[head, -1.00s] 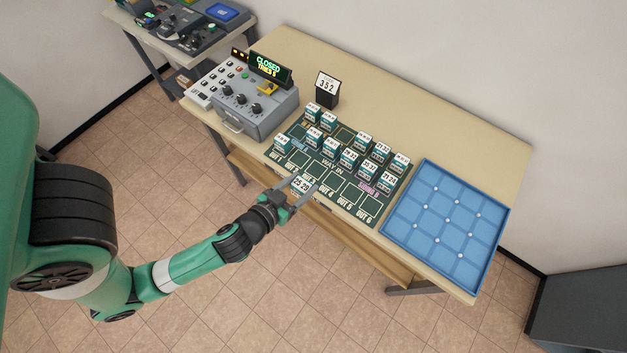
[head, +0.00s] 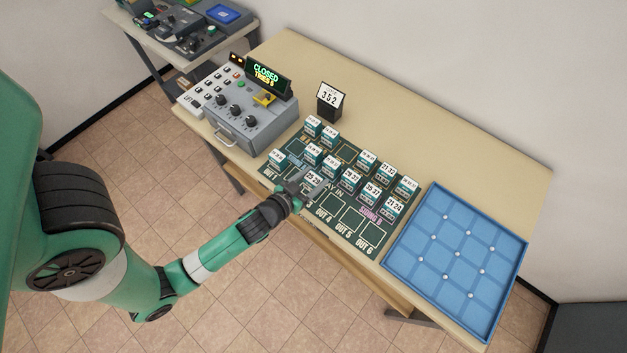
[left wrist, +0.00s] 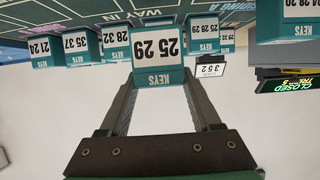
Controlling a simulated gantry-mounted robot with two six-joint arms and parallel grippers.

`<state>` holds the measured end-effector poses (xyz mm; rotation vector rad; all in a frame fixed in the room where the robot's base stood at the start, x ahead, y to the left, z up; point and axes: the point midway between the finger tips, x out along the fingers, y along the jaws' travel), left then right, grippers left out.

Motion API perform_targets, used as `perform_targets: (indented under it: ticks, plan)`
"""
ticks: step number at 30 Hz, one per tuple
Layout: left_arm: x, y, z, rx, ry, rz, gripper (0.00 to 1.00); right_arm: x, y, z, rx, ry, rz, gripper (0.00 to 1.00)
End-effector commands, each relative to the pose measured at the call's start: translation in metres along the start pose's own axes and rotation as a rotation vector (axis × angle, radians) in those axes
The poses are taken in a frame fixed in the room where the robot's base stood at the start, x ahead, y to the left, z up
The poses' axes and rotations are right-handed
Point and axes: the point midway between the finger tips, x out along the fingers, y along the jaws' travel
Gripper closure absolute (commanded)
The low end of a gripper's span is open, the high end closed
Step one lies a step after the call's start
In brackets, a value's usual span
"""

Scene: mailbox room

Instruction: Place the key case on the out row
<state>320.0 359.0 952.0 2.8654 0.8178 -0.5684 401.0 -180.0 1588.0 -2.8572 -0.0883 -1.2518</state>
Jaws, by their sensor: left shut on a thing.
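My left gripper (head: 311,185) is shut on a white-topped teal key case (head: 314,177), held over the near part of the dark green board (head: 352,219). In the left wrist view this key case (left wrist: 158,52) sits between the fingers and reads 25 29, upside down. The out row runs along the board's near edge, with OUT 4, OUT 5 and OUT 6 readable and their squares bare. Another case (head: 277,158) stands at the OUT 1 end. The arm and gripper hide part of the row around OUT 2 and OUT 3. My right gripper is not in view.
Several similar cases (head: 366,161) stand on the board behind the held one. A grey console (head: 237,115) with a CLOSED display stands left, a 352 sign (head: 329,98) behind, and a blue compartment tray (head: 456,254) right. The table's back right is clear.

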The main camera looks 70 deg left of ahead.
Motion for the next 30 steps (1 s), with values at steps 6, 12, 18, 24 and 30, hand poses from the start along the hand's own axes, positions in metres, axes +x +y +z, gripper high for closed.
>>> perform_targets:
  ticks: [6,12,18,24,30]
  plan:
    - [0.017,-0.004,0.037,-0.002,-0.001,-0.006,0.95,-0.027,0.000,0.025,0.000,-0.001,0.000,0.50]
    - [0.015,-0.004,0.034,-0.003,0.000,-0.006,0.95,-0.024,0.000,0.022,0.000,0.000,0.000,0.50]
    - [0.017,-0.004,0.038,-0.003,-0.001,-0.006,0.34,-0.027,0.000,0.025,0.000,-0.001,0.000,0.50]
    - [0.016,-0.004,0.037,-0.003,-0.001,-0.006,0.06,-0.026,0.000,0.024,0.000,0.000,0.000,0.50]
    - [0.016,-0.004,0.036,-0.003,-0.001,-0.006,0.06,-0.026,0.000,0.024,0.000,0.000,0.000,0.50]
